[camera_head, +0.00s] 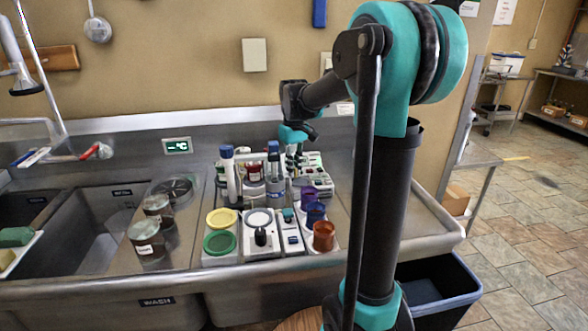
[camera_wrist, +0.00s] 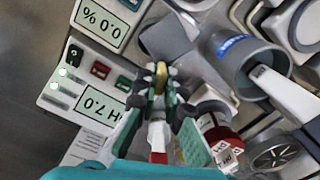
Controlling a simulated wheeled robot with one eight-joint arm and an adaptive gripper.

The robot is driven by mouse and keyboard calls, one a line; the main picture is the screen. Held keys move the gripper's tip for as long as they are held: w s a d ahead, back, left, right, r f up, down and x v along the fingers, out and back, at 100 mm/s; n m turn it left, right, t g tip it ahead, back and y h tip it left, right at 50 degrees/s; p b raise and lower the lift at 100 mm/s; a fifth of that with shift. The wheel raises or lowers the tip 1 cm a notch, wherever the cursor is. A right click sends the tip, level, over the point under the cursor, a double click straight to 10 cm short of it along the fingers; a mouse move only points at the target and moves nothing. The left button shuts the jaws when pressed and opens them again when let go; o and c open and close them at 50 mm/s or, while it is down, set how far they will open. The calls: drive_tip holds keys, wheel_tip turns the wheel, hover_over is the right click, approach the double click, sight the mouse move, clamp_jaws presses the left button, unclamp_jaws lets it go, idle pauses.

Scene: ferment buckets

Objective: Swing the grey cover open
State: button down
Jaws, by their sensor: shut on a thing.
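The grey bucket (camera_wrist: 228,62) with a blue label shows its open mouth in the wrist view. The grey cover (camera_wrist: 165,40) stands at its left side, swung away from the mouth. My gripper (camera_wrist: 160,80) is shut at the cover's near edge, where its fingertips hide the part they hold. In the head view my gripper (camera_head: 296,135) reaches down at the back of the counter, just right of the grey bucket (camera_head: 274,188), and the cover is hard to make out there.
Meter boxes with displays (camera_wrist: 95,104) lie to the left in the wrist view. Yellow (camera_head: 221,218) and green (camera_head: 220,243) lidded pots and coloured cups (camera_head: 323,236) stand in front. The sink (camera_head: 90,240) is at left.

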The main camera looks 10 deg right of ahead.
drive_tip(key=m, duration=1.1)
drive_tip(key=shift+m, duration=0.4)
idle(0.3)
drive_tip(key=c, duration=1.6)
unclamp_jaws()
wheel_tip(320, 180, up, 12)
